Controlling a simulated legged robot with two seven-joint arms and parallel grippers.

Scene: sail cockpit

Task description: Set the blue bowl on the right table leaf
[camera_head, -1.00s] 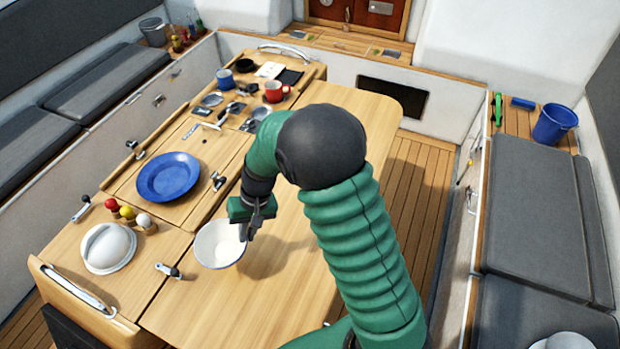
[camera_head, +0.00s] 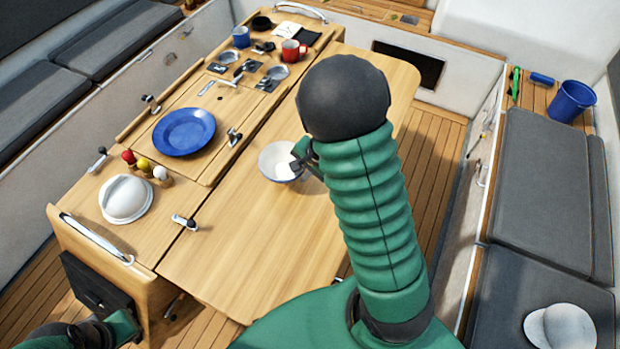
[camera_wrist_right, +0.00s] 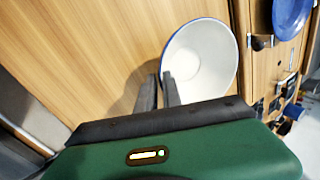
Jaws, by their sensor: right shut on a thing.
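The blue bowl (camera_head: 276,163), white inside with a blue rim, is over the right table leaf (camera_head: 235,235) near its left seam. I cannot tell whether its base touches the wood. My right gripper (camera_head: 300,160) is shut on the bowl's right rim, partly hidden by my arm. In the right wrist view, the fingers (camera_wrist_right: 158,92) pinch the near edge of the bowl (camera_wrist_right: 200,62), which looks about level. Part of my left arm shows at the bottom left of the head view, but its gripper does not show.
A blue plate (camera_head: 184,131) and a white domed thing (camera_head: 126,198) lie on the table's left part. A red mug (camera_head: 293,51) and a blue mug (camera_head: 241,37) stand at the back. The right leaf is otherwise clear. Grey cushions (camera_head: 545,190) line the right side.

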